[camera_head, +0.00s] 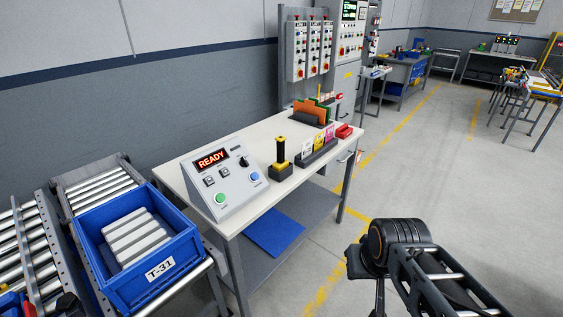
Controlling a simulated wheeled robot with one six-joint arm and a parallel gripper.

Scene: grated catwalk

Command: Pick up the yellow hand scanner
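An upright black tool with yellow parts, which looks like the yellow hand scanner (281,152), stands on the white-topped workbench (262,197). It stands just right of the grey control box, in a dark and yellow base. My arm shows at the lower right, over the floor and well apart from the bench. A dark part at the arm's end, which may be my gripper (357,262), shows left of a round black joint. Its fingers cannot be made out, and nothing is seen held.
The sloped control box (224,176) reads READY. Right of the scanner are a dark holder with coloured cards (318,148), a red item (344,131) and an orange-and-green file rack (308,113). A blue crate (150,273) sits at left.

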